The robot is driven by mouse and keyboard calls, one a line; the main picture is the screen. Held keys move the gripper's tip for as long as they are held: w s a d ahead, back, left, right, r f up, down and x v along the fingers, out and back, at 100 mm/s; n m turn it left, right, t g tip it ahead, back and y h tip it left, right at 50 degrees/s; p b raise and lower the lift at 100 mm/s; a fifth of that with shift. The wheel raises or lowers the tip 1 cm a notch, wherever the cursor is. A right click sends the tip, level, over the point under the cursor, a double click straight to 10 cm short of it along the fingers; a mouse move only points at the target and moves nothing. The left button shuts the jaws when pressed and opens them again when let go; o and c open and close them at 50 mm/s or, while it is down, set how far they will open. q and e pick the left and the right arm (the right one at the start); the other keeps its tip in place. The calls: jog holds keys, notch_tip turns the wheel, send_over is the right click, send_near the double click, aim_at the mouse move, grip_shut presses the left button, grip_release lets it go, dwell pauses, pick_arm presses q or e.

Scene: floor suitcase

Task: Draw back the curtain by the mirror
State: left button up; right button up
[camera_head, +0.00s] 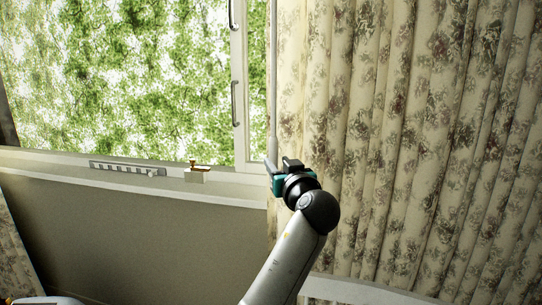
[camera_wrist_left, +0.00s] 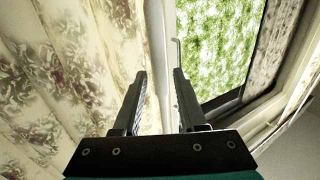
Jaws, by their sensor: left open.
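A cream curtain (camera_head: 400,120) with a faded floral print hangs in folds over the right half of the head view. Its left edge borders the window. A thin pale rod (camera_head: 273,75) hangs along that edge. My left gripper (camera_head: 279,166) is open at the curtain's left edge, near the rod's lower end. In the left wrist view the two fingers (camera_wrist_left: 160,80) stand apart. The curtain (camera_wrist_left: 60,80) fills the left side there, and a pale vertical strip shows between the fingers. I cannot tell whether anything touches them. No mirror shows, and my right gripper is out of view.
The window (camera_head: 130,80) with green foliage behind it is at the left, with dark handles (camera_head: 235,103) on its frame. A slotted strip (camera_head: 125,168) and a small white block with a brass fitting (camera_head: 197,174) are on the sill (camera_head: 60,160). Another curtain piece (camera_head: 14,250) hangs lower left.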

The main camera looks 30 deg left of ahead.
aim_at(270, 153)
pick_arm(q)
jog(key=shift+b+x, duration=0.55)
jog(key=shift+x, duration=3.45)
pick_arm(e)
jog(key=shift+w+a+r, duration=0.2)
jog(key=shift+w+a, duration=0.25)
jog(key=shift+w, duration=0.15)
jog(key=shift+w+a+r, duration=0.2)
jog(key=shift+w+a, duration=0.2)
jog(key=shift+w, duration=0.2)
pick_arm(q)
grip_shut()
